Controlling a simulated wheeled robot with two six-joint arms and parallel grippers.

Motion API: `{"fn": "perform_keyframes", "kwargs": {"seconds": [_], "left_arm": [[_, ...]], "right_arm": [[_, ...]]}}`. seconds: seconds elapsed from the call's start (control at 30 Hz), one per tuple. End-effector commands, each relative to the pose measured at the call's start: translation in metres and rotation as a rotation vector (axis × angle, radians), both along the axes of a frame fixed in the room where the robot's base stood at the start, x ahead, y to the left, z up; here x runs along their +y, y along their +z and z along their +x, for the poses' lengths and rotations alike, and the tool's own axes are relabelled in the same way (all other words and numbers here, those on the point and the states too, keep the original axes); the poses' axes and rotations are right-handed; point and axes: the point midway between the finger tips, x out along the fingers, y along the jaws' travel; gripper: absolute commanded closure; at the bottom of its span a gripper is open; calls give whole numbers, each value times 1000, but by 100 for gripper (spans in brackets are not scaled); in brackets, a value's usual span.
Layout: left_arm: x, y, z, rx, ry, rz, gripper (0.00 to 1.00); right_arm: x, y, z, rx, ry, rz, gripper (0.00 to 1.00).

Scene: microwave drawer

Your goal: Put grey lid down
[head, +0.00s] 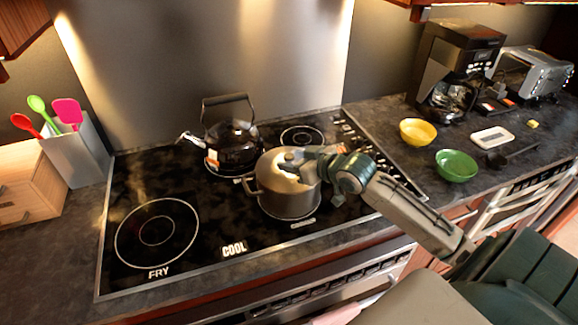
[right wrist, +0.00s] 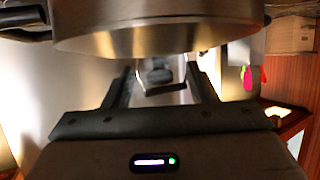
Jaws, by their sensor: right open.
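A grey lid (head: 276,163) lies on top of the metal pot (head: 290,203) on the black cooktop. It looks level there. My right gripper (head: 305,157) is at the lid's right side, near the knob, with its jaws open. My left gripper is not in view.
A black kettle (head: 233,146) stands close behind the pot. The cooktop (head: 190,262) is clear at left, around the FRY ring. A yellow bowl (head: 417,132), a green bowl (head: 456,166) and a coffee maker (head: 455,70) are at right. A utensil holder (head: 78,152) stands at far left.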

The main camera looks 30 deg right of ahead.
Motion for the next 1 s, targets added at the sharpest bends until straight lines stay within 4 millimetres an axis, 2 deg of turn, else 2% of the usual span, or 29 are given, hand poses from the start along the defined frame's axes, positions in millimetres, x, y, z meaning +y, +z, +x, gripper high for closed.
{"fn": "perform_keyframes", "kwargs": {"seconds": [0.17,0.4,0.43,0.77,1.0], "left_arm": [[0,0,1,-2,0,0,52],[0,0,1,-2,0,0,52],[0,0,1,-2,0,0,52],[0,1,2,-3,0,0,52],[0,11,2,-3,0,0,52]], "right_arm": [[0,0,0,0,0,0,50],[0,0,0,0,0,0,97],[0,0,0,0,0,0,100],[0,2,0,-1,0,0,100],[-3,11,2,-1,-3,-1,100]]}}
